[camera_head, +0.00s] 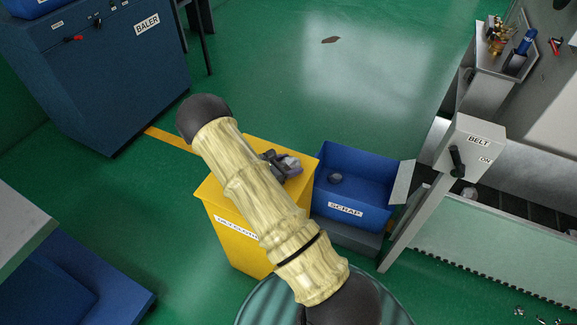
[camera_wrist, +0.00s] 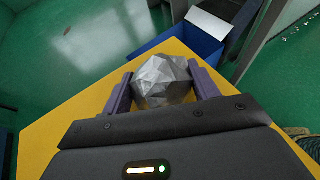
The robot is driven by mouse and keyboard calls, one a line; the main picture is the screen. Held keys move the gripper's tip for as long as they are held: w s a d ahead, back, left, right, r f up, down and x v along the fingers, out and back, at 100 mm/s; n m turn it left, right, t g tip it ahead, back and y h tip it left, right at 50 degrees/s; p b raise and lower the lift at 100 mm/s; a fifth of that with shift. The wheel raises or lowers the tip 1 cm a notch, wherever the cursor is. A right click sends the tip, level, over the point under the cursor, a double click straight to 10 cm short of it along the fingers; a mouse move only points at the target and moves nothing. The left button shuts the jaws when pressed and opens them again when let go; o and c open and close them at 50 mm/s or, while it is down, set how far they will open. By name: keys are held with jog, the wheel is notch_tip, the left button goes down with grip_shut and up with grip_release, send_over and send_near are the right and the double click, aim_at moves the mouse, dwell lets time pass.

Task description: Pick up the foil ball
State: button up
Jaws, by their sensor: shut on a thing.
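The foil ball (camera_wrist: 163,80) is a silver, faceted lump between the two purple-grey fingers of my gripper (camera_wrist: 161,88) in the wrist view. The fingers are shut on it from both sides. In the head view the ball (camera_head: 291,165) shows as a small grey shape at my gripper (camera_head: 282,162), over the top of the yellow box (camera_head: 239,240). My arm covers part of the box and its label. I cannot tell whether the ball touches the box top or hangs just above it.
A blue bin (camera_head: 348,211) marked SCRAP stands just right of the yellow box, with a small grey round thing (camera_head: 335,177) inside. A blue baler (camera_head: 98,75) is at upper left. The green floor behind is mostly clear.

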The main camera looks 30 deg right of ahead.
aim_at(285, 160)
notch_tip(285, 160, up, 9)
jog(key=shift+r+p, duration=0.2)
jog(key=shift+p, duration=0.35)
jog(key=shift+w+a+r+n+t, duration=0.15)
jog(key=shift+r+n+t, duration=0.1)
jog(key=shift+n+t, duration=0.35)
jog(key=shift+w+a+r+n+t+y, duration=0.15)
jog(key=shift+w+a+n+t+y, duration=0.05)
jog(key=shift+n+t+y, duration=0.25)
jog(key=a+n+t+y, duration=0.8)
jog(key=a+n, duration=0.2)
jog(key=a, duration=0.3)
jog(key=shift+w+a+f, duration=0.25)
jog(key=shift+w+f, duration=0.2)
jog(key=shift+w, duration=0.1)
